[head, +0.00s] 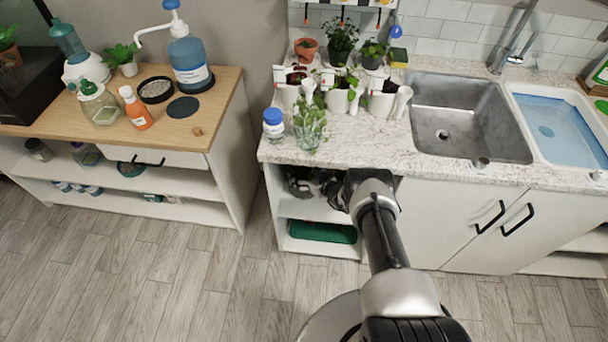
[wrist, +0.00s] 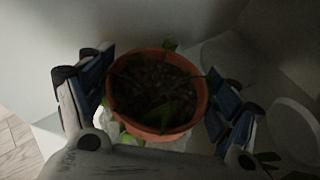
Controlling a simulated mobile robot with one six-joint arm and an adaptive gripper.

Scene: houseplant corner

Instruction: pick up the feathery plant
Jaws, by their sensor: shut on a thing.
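My gripper (head: 320,184) reaches into the upper shelf bay under the counter, in shadow. In the wrist view my gripper (wrist: 158,82) has one finger on each side of a small terracotta pot and is shut on it. The potted plant (wrist: 157,92) has dark soil and a few small green leaves; the picture is too dark to tell whether they are feathery. In the head view the pot is hidden or too dark to make out.
The counter (head: 352,155) above holds white planters, a glass of cut greens (head: 309,125), a blue-capped jar (head: 273,123) and other potted plants. A green tray (head: 322,232) lies on the lower shelf. A whitish object (wrist: 292,120) is right in the wrist view.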

